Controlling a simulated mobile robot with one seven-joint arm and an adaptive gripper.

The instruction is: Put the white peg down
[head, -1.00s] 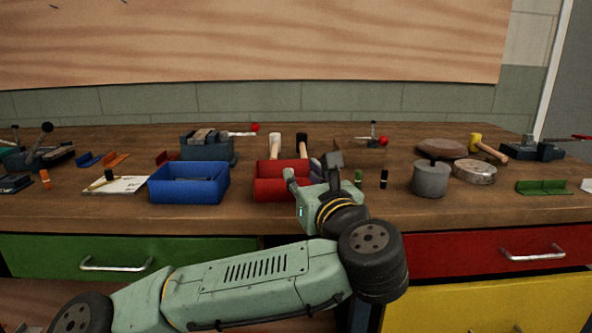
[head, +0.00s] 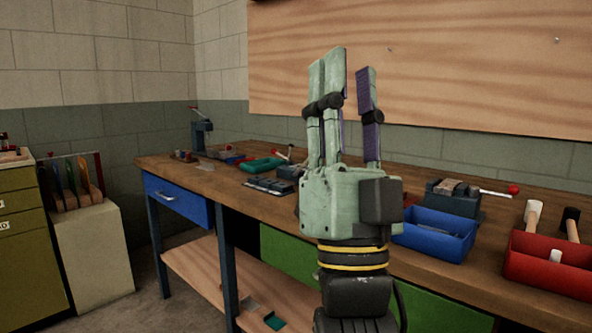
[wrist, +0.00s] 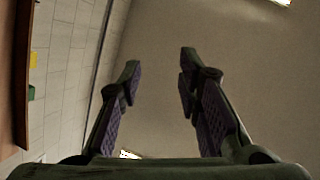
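A short white peg (head: 555,256) shows in the red bin (head: 548,275) at the right edge of the head view. It stands out above the bin's inside; its lower end is hidden by the front wall. My gripper (head: 350,82) is raised in front of the bench, fingers pointing up, well to the left of the red bin. Its fingers are spread apart with nothing between them. The wrist view also shows my gripper (wrist: 160,66) open and empty, facing wall and ceiling. The white peg is not in the wrist view.
A blue bin (head: 435,235) stands on the bench left of the red bin. A white-headed mallet (head: 533,213) and a black-headed mallet (head: 571,222) are by the red bin. A clamp (head: 455,197) with a red-knobbed lever is behind the blue bin. A cabinet (head: 90,255) stands at left.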

